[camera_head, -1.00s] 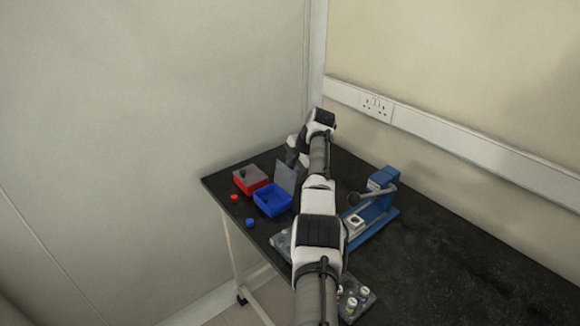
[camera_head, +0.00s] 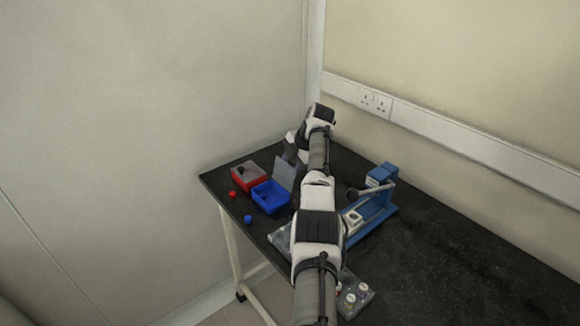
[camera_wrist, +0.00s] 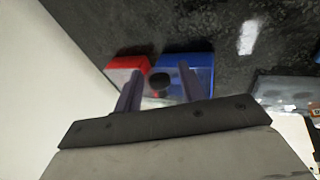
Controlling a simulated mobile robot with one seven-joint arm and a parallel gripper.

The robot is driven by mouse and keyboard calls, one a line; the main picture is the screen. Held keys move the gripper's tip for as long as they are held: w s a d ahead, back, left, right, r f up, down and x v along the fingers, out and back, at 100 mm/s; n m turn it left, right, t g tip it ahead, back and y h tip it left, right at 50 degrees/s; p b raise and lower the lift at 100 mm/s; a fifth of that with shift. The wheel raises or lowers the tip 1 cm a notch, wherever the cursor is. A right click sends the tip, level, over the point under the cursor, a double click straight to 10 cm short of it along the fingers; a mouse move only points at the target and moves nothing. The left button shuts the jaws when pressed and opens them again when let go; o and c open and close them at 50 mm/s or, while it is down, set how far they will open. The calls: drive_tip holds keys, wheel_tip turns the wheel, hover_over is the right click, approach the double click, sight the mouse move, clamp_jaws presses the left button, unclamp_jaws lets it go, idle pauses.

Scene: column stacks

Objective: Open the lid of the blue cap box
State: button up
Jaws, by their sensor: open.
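The blue cap box (camera_head: 270,197) stands on the black table, and its grey see-through lid (camera_head: 285,173) is raised on the right side, leaving the inside open to view. It also shows in the wrist view (camera_wrist: 201,62). A black knob (camera_wrist: 160,81) on the lid lies between my two fingers in that view. My gripper (camera_wrist: 160,74) is open, with its fingers apart around the knob. I cannot tell whether they touch it. In the head view my gripper is mostly hidden behind the raised lid and my arm.
A red box (camera_head: 249,178) with a grey lid and dark knob stands left of the blue box. Loose red (camera_head: 232,193) and blue (camera_head: 248,219) caps lie near the table edge. A blue press (camera_head: 378,207) and a vial tray (camera_head: 356,298) stand to the right.

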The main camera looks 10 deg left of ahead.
drive_tip(key=b+v, duration=0.3)
drive_tip(key=v, duration=1)
drive_tip(key=shift+r, duration=0.3)
drive_tip(key=shift+d, duration=0.1)
